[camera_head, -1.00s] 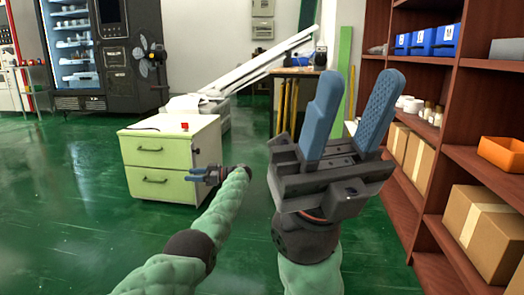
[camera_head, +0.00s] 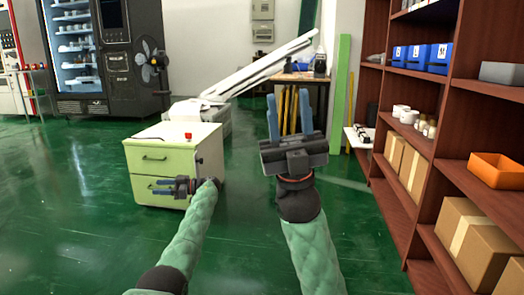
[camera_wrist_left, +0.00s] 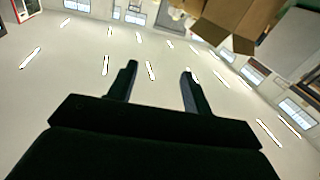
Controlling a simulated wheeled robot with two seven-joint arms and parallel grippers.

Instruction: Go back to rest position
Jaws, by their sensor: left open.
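My left gripper (camera_head: 154,187) points left in front of the green drawer cabinet, its two short blue fingers apart. In the left wrist view, the same gripper (camera_wrist_left: 158,68) has its dark fingers spread with nothing between them. My right gripper (camera_head: 289,92) is upright at the middle of the head view. Its two blue fingers point up, stand apart, and hold nothing. Neither gripper is seen holding an object.
The green drawer cabinet (camera_head: 141,188) stands behind my left gripper, with a small red item (camera_head: 188,136) on top. Wooden shelves (camera_head: 398,196) with boxes and an orange bin (camera_head: 497,170) line the right. A vending machine (camera_head: 128,101) stands back left. Green floor is open at left.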

